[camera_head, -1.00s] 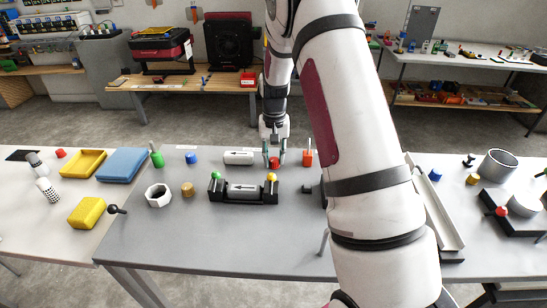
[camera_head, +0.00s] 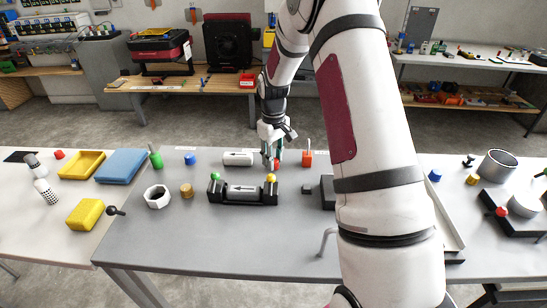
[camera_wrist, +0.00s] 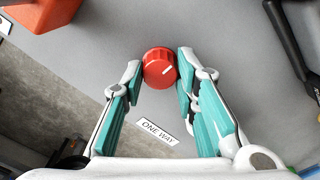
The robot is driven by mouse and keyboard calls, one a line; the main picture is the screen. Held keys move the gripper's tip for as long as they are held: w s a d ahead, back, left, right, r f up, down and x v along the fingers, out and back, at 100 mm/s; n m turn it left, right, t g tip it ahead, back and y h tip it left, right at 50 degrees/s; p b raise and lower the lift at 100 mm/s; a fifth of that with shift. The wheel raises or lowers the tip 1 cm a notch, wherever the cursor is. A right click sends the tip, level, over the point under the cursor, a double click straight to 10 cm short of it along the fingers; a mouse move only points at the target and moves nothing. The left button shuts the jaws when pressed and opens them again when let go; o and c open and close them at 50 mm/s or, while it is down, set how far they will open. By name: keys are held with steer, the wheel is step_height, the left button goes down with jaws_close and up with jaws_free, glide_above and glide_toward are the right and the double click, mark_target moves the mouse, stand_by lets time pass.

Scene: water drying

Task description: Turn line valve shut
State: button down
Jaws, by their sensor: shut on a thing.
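Whether the knob is fixed to something below cannot be told. A black holder (camera_head: 243,200) in front of it carries a white cylinder with a black arrow (camera_head: 244,190), with a green knob (camera_head: 215,177) and a yellow knob (camera_head: 271,178) at its ends.
A white "ONE WAY" label (camera_wrist: 158,133) lies near the knob. A red-knobbed lever (camera_head: 501,211) is on a black base far right. My arm hides part of the table.

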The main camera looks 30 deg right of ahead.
stand_by(0.5)
steer(key=c, duration=1.3)
jaws_free()
steer(key=shift+r, duration=6)
